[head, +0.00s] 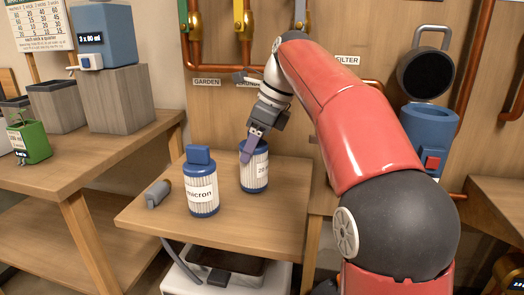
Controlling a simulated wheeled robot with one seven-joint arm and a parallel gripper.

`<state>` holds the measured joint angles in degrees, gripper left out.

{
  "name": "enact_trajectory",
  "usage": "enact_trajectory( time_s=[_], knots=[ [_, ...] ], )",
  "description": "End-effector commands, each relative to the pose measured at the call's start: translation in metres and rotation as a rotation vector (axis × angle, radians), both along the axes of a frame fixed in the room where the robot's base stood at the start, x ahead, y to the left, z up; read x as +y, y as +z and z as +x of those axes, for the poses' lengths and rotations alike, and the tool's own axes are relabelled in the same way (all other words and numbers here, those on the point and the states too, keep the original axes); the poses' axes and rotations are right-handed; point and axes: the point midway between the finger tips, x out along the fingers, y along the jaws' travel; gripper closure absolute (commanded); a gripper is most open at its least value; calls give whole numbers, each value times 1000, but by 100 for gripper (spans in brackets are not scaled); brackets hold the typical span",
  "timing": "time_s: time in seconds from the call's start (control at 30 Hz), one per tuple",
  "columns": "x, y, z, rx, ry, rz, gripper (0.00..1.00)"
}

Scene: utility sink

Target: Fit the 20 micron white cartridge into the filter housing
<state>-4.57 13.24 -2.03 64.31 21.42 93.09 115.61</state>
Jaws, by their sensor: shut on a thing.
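Two white pleated cartridges with blue ends stand upright on the small wooden table. The right cartridge (254,173) has a label that begins with "20", its right part turned out of sight. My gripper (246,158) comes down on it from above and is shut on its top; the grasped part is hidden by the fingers. The left cartridge (201,190) has a label reading "micron", its number not visible, and a blue tab on top. The blue filter housing (428,122) is at the right under the "FILTER" sign, partly behind my arm. Its round dark lid (425,73) stands raised above it.
A grey cylindrical piece (158,193) lies at the small table's left edge (150,222). Copper pipes run along the back wall.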

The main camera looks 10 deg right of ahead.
Motion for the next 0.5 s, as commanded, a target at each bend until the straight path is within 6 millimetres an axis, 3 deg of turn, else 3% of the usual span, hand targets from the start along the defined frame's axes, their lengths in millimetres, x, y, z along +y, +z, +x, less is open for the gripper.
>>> enact_trajectory(
  time_s=[0.37, 0.4, 0.5],
  knots=[
    [2, -5, 3, -1, 0, 1, 71],
    [2, -6, 3, -1, 0, 1, 40],
    [2, -5, 3, -1, 0, 1, 27]
  ],
)
